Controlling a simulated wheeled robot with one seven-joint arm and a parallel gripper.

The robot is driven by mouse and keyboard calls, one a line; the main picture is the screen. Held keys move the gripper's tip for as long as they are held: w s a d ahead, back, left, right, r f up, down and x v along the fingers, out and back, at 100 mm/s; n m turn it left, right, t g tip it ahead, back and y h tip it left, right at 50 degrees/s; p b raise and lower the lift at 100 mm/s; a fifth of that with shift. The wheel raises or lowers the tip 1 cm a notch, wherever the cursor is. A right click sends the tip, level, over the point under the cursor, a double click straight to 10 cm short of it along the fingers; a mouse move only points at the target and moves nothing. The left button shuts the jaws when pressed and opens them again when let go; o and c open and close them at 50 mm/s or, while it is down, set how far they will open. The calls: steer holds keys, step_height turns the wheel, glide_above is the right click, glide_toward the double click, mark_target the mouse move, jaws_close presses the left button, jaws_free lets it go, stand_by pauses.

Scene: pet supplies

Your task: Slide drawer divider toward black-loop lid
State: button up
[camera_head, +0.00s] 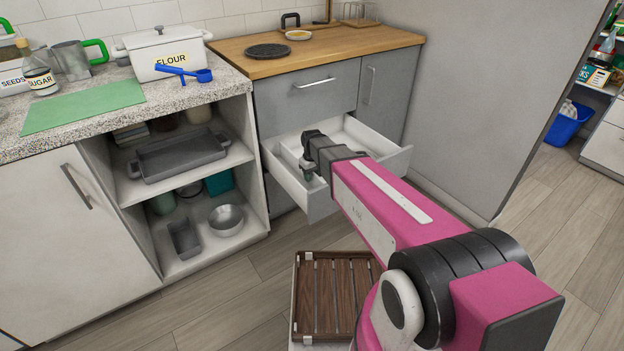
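A lower drawer (384,166) stands pulled open beneath the wood-topped counter, with a pale, mostly empty-looking interior. Pale inner walls show in it, but I cannot tell which one is the divider. My gripper (308,175) points down into the left part of the drawer. Its fingers are small and partly hidden by my wrist, so I cannot tell whether they are open or touching anything. A black upright loop (290,18) stands at the back of the wooden counter; whether it belongs to a lid is unclear. My pink arm hides part of the drawer front.
A dark round disc (268,51) and a small yellowish dish (298,35) lie on the wooden counter (350,48). Open shelves with pans (180,157) adjoin the drawer on the left. A slatted wooden tray (326,290) is low in front. A grey panel (470,100) stands right.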

steer(key=shift+f, duration=0.85)
jaws_close()
steer(key=w+d, duration=0.2)
steer(key=d, duration=0.1)
steer(key=w+d, duration=0.2)
steer(key=d, duration=0.1)
steer(key=w+d, duration=0.2)
steer(key=d, duration=0.1)
steer(key=shift+w+d, duration=0.15)
steer(key=shift+w, duration=0.05)
jaws_free()
step_height(320, 180, up, 11)
